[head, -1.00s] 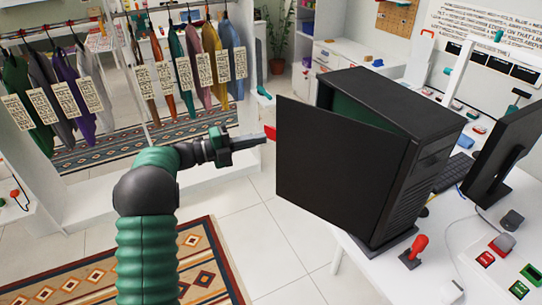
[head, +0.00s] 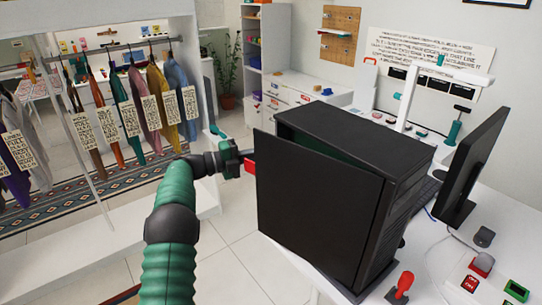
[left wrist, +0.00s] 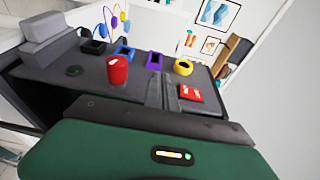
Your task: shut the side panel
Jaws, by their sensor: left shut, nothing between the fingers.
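The side panel (head: 315,215) is a large black sheet on the near side of a black computer case (head: 355,140). It stands ajar, with a narrow gap along its top and left where the green inside (head: 340,156) shows. My left gripper (head: 246,156) is shut and empty, at the panel's free left edge, near its top; I cannot tell whether it touches. In the left wrist view the shut fingers (left wrist: 163,92) point over a dark grey surface. The panel cannot be made out there. My right gripper is not in view.
The case stands on a white desk with a monitor (head: 474,165) and a red joystick (head: 400,288) to its right. A red item (head: 250,167) shows beside the gripper. A clothes rack with tagged garments (head: 140,115) is at left. Floor is clear between.

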